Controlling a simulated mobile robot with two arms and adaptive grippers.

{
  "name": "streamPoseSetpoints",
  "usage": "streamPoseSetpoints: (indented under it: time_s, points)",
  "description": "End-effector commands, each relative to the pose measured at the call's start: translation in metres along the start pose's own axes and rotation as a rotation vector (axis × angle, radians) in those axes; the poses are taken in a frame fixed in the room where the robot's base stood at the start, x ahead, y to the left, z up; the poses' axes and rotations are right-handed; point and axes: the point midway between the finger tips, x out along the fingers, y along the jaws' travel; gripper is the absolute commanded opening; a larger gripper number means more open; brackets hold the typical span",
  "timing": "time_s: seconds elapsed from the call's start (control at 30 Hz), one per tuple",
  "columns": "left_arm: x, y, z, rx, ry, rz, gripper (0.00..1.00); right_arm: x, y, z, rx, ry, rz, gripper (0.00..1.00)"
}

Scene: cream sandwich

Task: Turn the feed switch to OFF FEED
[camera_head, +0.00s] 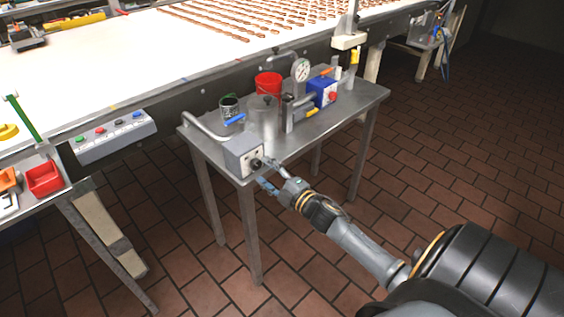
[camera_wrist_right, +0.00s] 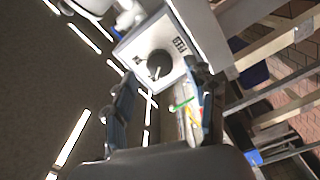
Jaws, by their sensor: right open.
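The feed switch is a round black knob (camera_wrist_right: 159,64) on the front of a pale grey box (camera_head: 243,156). The box stands at the near left corner of a small metal table. In the right wrist view, the label FEED shows beside the knob, and the knob has a light pointer mark. My right gripper (camera_head: 266,174) is open in front of the box face. In the right wrist view its two fingers (camera_wrist_right: 164,88) are spread, with the knob ahead between their tips. Whether a finger touches the knob cannot be told. My left gripper is not in view.
The metal table (camera_head: 365,98) also holds a red cup (camera_head: 268,84), a pressure gauge (camera_head: 301,70), a metal cylinder and a blue box (camera_head: 322,92). A conveyor (camera_head: 110,70) runs behind. A panel of coloured buttons (camera_head: 115,137) is at left. The floor at right is clear.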

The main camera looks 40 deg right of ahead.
Motion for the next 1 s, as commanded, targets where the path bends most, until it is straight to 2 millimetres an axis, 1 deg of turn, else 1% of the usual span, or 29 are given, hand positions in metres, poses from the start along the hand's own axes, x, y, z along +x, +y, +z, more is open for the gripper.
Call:
streamPoseSetpoints:
  time_s: [0.03, 0.2, 0.3, 0.4, 0.5, 0.6, 1.0]
  points:
    - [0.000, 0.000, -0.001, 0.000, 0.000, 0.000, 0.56, -0.013, -0.002, 0.000, 0.000, -0.001, -0.004, 0.56]
    - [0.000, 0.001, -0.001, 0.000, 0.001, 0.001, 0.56, -0.048, -0.002, 0.001, 0.000, -0.003, -0.004, 0.56]
    - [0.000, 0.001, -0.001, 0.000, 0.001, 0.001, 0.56, -0.066, -0.001, 0.000, -0.001, -0.001, -0.003, 0.56]
    - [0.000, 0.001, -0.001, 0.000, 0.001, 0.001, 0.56, -0.078, -0.001, 0.000, 0.000, -0.001, -0.002, 0.56]
    - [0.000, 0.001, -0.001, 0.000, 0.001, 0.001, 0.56, -0.085, -0.001, 0.000, 0.000, -0.001, -0.002, 0.56]
    - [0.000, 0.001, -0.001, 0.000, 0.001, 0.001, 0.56, -0.088, -0.001, 0.000, 0.000, 0.000, -0.001, 0.56]
    - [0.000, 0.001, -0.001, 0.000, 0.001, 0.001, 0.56, -0.088, -0.001, 0.000, -0.001, -0.001, -0.001, 0.56]
